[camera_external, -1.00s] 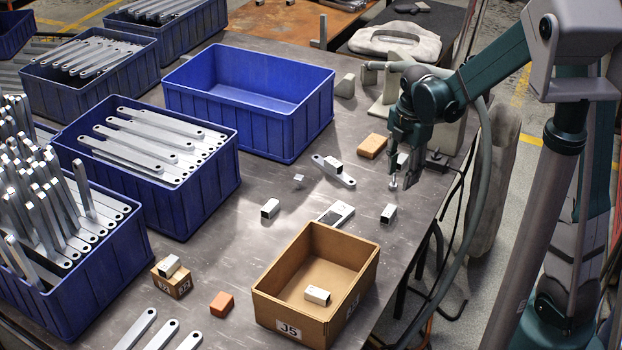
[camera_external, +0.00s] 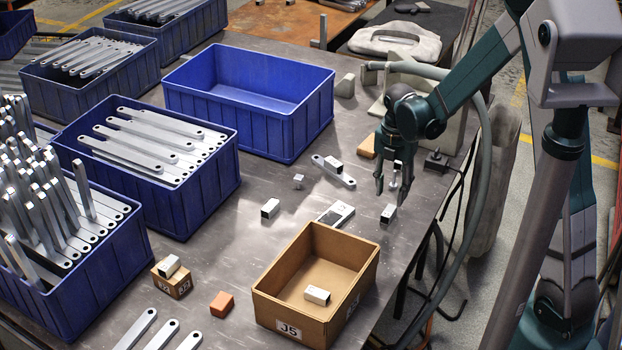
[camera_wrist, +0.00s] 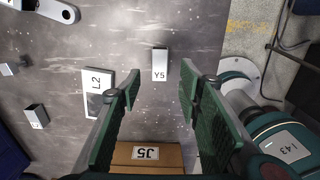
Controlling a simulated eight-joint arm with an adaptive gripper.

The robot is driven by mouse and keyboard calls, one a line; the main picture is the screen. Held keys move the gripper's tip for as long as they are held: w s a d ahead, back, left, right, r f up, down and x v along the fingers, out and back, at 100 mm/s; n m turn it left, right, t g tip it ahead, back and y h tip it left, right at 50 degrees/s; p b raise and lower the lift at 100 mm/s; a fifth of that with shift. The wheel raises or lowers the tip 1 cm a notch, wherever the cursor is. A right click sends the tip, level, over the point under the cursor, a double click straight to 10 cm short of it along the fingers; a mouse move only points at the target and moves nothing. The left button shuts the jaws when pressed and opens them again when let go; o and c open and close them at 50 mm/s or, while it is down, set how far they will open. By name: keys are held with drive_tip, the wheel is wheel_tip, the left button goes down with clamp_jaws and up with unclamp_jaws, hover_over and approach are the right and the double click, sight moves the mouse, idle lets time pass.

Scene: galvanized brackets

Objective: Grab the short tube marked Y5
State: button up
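The short tube marked Y5 (camera_wrist: 160,65) is a small light metal block-like tube lying on the grey table, its label readable in the wrist view. In the external view, it is the small tube (camera_external: 388,213) right of the flat L2 piece (camera_external: 336,214). My gripper (camera_external: 391,188) is open and empty, pointing down just above and behind this tube. In the wrist view, the tube shows between and beyond the spread green fingers (camera_wrist: 160,90). Neither finger appears to touch it.
The cardboard box J5 (camera_external: 265,308) stands in front with another tube (camera_external: 317,295) inside. The L2 piece (camera_wrist: 97,85) lies left of Y5. A bracket (camera_external: 342,177) with a tube on it and an orange block (camera_external: 221,304) are nearby. An empty blue bin (camera_external: 179,101) stands behind.

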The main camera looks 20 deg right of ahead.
sight(389, 211)
drive_tip(key=shift+f+b, duration=0.3)
drive_tip(key=shift+f, duration=0.95)
drive_tip(key=shift+w+f+b, duration=0.1)
drive_tip(key=shift+f+b, duration=0.8)
drive_tip(key=shift+f, duration=1.75)
drive_tip(key=c, duration=1)
